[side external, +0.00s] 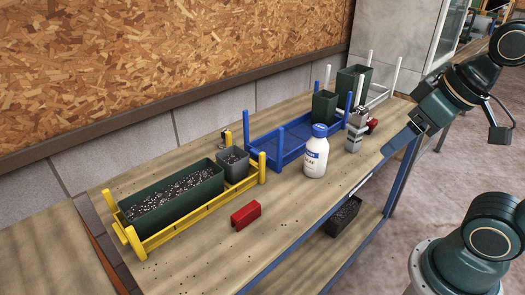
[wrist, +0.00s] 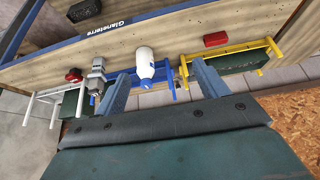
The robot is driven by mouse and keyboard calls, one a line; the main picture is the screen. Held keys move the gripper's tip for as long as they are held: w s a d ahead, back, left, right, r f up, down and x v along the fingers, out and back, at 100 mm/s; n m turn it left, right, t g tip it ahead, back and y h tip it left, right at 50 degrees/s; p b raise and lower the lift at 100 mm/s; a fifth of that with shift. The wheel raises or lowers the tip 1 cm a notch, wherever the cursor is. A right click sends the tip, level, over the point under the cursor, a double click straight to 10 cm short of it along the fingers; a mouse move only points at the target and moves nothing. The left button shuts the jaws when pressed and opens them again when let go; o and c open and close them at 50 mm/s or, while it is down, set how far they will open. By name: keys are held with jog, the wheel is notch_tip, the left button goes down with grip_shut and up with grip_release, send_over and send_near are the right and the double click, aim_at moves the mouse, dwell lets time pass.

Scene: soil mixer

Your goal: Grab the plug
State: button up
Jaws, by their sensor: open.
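No object is clearly recognisable as the plug. A small red block (side external: 246,215) lies on the bench near the yellow rack, and shows in the wrist view (wrist: 215,40). A grey fitting with a red knob (side external: 355,131) stands right of the white bottle, and shows in the wrist view (wrist: 97,76). My gripper (side external: 392,146) is open and empty, raised at the right side of the bench. In the wrist view its two fingers (wrist: 160,74) are spread, with the bottle visible between them.
A white bottle with a blue cap (side external: 316,158) stands mid-bench. A yellow rack (side external: 185,223) holds a soil-filled green planter (side external: 172,207) and a grey pot (side external: 233,163). A blue rack (side external: 277,150) and white rack (side external: 397,75) stand farther back. The bench front is mostly clear.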

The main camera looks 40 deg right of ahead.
jog(key=w+d+r+m+g, duration=0.1)
jog(key=w+d+r+m, duration=0.4)
jog(key=w, duration=0.4)
jog(key=m+g, duration=0.5)
jog(key=m, duration=0.6)
send_over(370, 120)
notch_tip(370, 120, down, 14)
jog(key=shift+w+d, duration=0.1)
jog(key=shift+w, duration=0.05)
jog(key=shift+f, duration=0.15)
jog(key=shift+f, duration=4.25)
jog(key=shift+f, duration=2.55)
